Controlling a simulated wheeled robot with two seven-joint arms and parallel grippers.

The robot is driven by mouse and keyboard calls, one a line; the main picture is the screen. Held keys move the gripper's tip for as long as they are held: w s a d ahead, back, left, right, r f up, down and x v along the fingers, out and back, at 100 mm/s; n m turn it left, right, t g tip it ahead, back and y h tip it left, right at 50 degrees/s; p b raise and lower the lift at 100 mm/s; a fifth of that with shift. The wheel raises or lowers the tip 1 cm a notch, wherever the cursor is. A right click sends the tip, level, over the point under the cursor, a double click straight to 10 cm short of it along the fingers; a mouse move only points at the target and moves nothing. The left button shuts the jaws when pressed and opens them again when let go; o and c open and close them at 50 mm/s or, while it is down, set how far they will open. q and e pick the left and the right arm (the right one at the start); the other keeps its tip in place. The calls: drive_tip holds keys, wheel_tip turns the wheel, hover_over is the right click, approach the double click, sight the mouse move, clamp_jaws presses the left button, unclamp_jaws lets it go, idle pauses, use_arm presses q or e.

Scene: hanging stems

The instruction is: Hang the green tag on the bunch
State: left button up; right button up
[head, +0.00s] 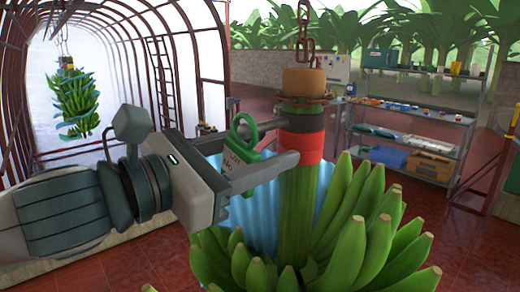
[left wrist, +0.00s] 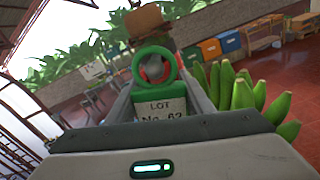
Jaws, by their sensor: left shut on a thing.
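The banana bunch (head: 370,240) hangs in front of me, its thick green stem (head: 295,205) upright and wrapped with a black and a red band (head: 309,147). My left gripper (head: 287,140) comes in from the left with its fingers level with the bands, its tips at the stem; I cannot tell whether they touch it. It is shut on the green tag (head: 239,158), whose green ring stands up above the fingers. In the left wrist view the tag's ring (left wrist: 136,66) and label, reading LOT No. 62, face the camera. My right gripper is not in view.
A chain (head: 304,25) and a brown block (head: 303,81) hold the stem from above. Another bunch (head: 75,100) hangs far left. A metal shelf (head: 410,140) with boxes stands back right. Red floor is open between.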

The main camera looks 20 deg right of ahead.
use_arm(q)
drive_tip(key=shift+x, duration=0.8)
idle(1.1)
